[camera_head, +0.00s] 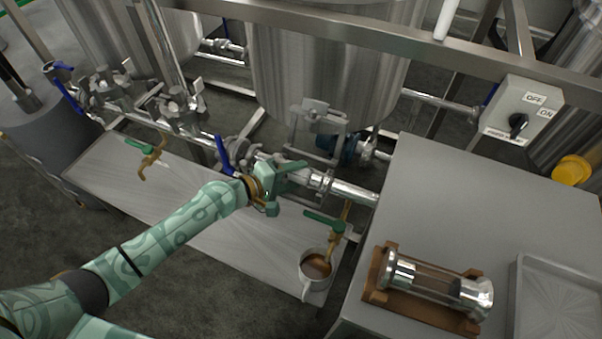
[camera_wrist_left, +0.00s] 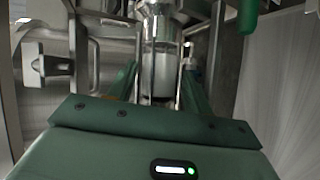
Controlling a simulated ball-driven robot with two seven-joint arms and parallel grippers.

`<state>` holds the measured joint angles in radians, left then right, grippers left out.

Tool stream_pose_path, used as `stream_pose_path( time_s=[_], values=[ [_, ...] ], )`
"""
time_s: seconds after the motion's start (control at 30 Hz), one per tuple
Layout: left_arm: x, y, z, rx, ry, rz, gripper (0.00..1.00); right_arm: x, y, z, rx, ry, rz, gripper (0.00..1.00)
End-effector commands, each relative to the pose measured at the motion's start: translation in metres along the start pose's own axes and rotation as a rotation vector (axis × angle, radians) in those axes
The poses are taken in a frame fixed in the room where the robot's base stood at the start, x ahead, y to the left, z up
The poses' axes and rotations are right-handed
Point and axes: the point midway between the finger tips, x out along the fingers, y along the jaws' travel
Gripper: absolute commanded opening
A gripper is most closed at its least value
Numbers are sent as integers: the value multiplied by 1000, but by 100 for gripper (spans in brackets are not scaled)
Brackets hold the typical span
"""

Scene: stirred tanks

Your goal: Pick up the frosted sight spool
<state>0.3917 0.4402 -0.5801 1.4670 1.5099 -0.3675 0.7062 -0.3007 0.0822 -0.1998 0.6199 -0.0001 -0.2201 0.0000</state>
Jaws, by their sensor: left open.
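The frosted sight spool (camera_wrist_left: 158,72) is a pale, cloudy cylinder with metal ends. In the left wrist view it lies between my fingers, in line with the steel pipe; in the head view my gripper and the clamp frame largely hide it. My left gripper (camera_head: 290,184) is open at the pipe run under the middle tank. In the left wrist view its fingers (camera_wrist_left: 160,85) lie on either side of the spool; I cannot tell if they touch it. My right gripper is not in view.
A clear spool (camera_head: 432,279) lies in a wooden cradle (camera_head: 425,308) on the right table, beside a metal tray (camera_head: 545,310). A mug (camera_head: 308,287) stands below a green-handled tap (camera_head: 325,221). A blue valve handle (camera_head: 224,155) and clamp frame (camera_head: 318,112) crowd the gripper.

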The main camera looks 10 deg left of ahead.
Motion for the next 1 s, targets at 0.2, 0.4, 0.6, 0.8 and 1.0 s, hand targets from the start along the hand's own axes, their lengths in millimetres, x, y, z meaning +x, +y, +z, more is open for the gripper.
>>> stream_pose_path(
  time_s=[0.2, 0.4, 0.6, 0.8, 1.0],
  values=[
    [3, 0, 0, 0, 0, -1, 51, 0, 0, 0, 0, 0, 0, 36],
    [3, 0, 0, 0, 0, -1, 9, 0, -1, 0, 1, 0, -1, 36],
    [3, 1, 0, 1, 1, 1, 8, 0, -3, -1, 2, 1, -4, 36],
    [0, 6, 0, 4, 1, 0, 8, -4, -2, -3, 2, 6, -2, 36],
    [-15, 49, 2, 11, 2, 8, 0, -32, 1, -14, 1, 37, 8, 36]
  ],
)
